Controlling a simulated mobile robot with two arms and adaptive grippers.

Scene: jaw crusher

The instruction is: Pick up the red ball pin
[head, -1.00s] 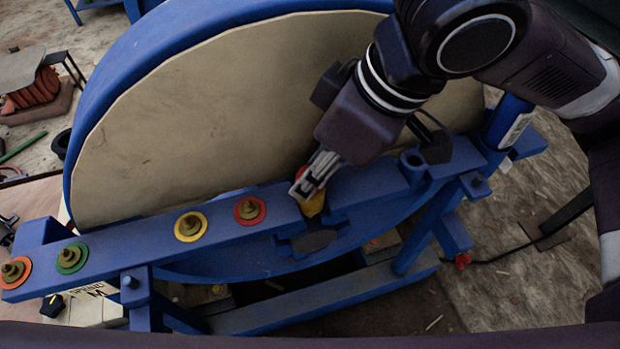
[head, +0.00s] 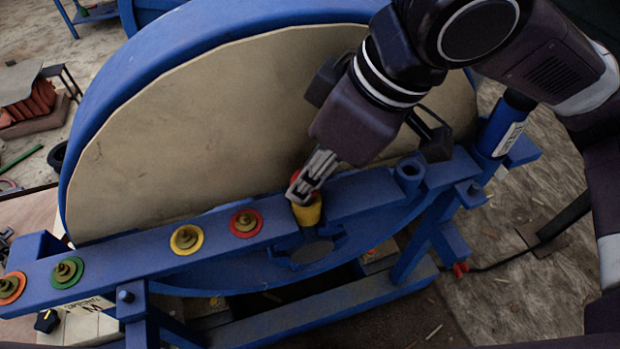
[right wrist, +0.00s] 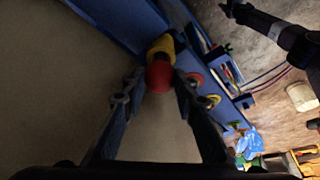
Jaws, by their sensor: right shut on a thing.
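The red ball pin has a red ball top (right wrist: 159,77) and a yellow body that shows in the right wrist view (right wrist: 161,46). In the head view its yellow body (head: 308,211) stands at the gap in the blue beam, with a bit of red above it. My right gripper (head: 312,185) is shut on the pin near the ball, coming from above and right. In the right wrist view its fingers (right wrist: 154,92) lie either side of the ball. The pin's lower end is hidden. My left gripper is not in view.
The blue beam (head: 365,198) carries red (head: 246,222), yellow (head: 187,239), green (head: 68,272) and orange (head: 11,287) ringed fittings. A big blue-rimmed wheel with a beige face (head: 220,130) stands close behind. A hole in a bracket (head: 311,252) lies just below the pin.

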